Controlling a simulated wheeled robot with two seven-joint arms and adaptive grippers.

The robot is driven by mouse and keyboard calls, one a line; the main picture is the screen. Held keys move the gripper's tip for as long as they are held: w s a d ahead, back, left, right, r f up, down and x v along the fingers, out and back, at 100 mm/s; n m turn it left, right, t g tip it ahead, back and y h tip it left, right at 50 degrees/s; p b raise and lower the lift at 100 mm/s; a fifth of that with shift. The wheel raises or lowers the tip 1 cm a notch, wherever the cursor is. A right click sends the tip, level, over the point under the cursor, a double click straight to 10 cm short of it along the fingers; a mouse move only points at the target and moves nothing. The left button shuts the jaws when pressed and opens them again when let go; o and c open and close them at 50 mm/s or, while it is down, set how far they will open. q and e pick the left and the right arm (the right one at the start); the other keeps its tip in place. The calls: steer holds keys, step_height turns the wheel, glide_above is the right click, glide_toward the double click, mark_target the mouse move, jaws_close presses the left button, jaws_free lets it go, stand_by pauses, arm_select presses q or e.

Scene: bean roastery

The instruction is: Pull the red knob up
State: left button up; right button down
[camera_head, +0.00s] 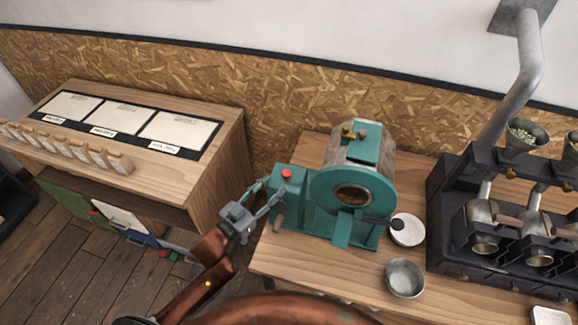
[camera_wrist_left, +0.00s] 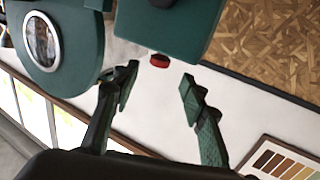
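The red knob (camera_head: 286,173) sits on top of the small teal box (camera_head: 291,185) at the left side of the teal roasting machine (camera_head: 340,200). In the left wrist view the knob (camera_wrist_left: 160,61) is a short red disc against the teal box (camera_wrist_left: 172,25). My left gripper (camera_head: 269,192) is beside the left side of that box. In the left wrist view its two fingers (camera_wrist_left: 158,83) are spread with nothing between them, and the knob shows beyond the fingertips, apart from them. My right gripper is not in view.
A metal bowl (camera_head: 404,278) and a white dish (camera_head: 407,230) are right of the machine on the wooden table (camera_head: 330,270). A dark multi-burner unit (camera_head: 448,200) stands at the right. A wooden cabinet (camera_head: 215,170) stands at the left, with floor between.

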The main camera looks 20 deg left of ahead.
mark_target(284, 176)
arm_select(q)
steer(key=shift+w+d+r, duration=0.1)
steer(key=shift+w+d, duration=0.15)
steer(key=shift+w, duration=0.15)
steer(key=x, duration=0.6)
steer(key=shift+w+d, duration=0.1)
steer(key=shift+w, duration=0.2)
steer(key=c, duration=0.8)
jaws_close()
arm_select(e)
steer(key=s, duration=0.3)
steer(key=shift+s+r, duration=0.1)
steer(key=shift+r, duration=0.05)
